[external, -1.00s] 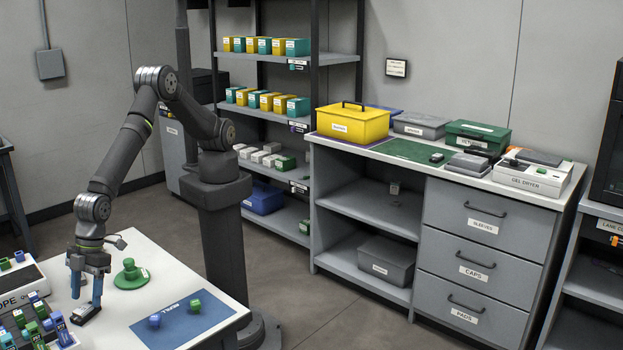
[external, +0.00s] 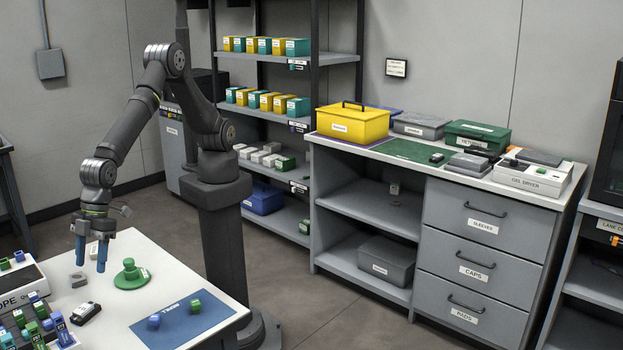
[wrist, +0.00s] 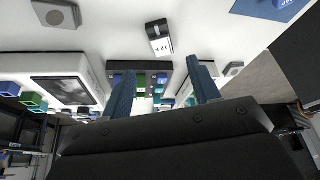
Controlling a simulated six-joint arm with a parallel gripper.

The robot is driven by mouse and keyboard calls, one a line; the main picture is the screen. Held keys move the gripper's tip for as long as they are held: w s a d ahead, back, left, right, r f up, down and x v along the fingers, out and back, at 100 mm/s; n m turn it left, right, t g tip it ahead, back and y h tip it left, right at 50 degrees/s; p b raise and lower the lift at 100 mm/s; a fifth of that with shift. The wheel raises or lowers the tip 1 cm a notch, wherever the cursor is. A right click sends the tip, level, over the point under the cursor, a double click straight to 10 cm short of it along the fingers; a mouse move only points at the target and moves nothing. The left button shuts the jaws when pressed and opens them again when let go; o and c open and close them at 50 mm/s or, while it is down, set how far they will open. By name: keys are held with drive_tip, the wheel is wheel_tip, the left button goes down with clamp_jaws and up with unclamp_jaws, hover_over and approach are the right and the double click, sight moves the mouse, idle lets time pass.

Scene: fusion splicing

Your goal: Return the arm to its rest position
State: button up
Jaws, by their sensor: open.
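My gripper (external: 91,265) hangs over the white table (external: 148,262), fingers pointing down. Its two blue fingers are apart with nothing between them. In the wrist view my gripper (wrist: 159,67) also shows the fingers spread and empty. A small black-and-white labelled piece (external: 86,313) lies on the table in front of the gripper, apart from it. The piece also shows in the wrist view (wrist: 159,38), beyond the fingertips. My arm is bent, with its elbow raised above the table.
A green round stand (external: 131,275) is close right of the fingers, and a small grey block (external: 79,281) is close below them. A blue mat (external: 182,318) carries a blue and a green piece. A rack (external: 38,328) of coloured pieces stands front left. Shelving (external: 285,112) stands behind.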

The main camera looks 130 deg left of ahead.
drive_tip(key=x, duration=0.9)
drive_tip(key=shift+w+d+f, duration=0.1)
drive_tip(key=shift+d+f, duration=0.1)
drive_tip(key=shift+f, duration=0.15)
drive_tip(key=shift+d+f, duration=0.1)
drive_tip(key=shift+d, duration=0.05)
wheel_tip(320, 180, up, 4)
drive_tip(key=shift+f, duration=0.1)
drive_tip(key=s+r, duration=0.7)
drive_tip(key=s, duration=0.4)
drive_tip(key=n+t, duration=0.1)
drive_tip(key=n, duration=0.2)
approach(87, 305)
drive_tip(key=w+a+r, duration=0.3)
drive_tip(key=w+r, duration=0.1)
drive_tip(key=w+a+n+y, duration=0.1)
drive_tip(key=w+a+n, duration=0.2)
drive_tip(key=w+a, duration=0.75)
drive_tip(key=w+a+r+n+t+y, duration=0.1)
drive_tip(key=w+a+n, duration=0.5)
drive_tip(key=w+a, duration=1.4)
drive_tip(key=shift+w+a+r+t+y, duration=0.4)
drive_tip(key=shift+a+y, duration=0.3)
drive_tip(key=shift+a, duration=0.8)
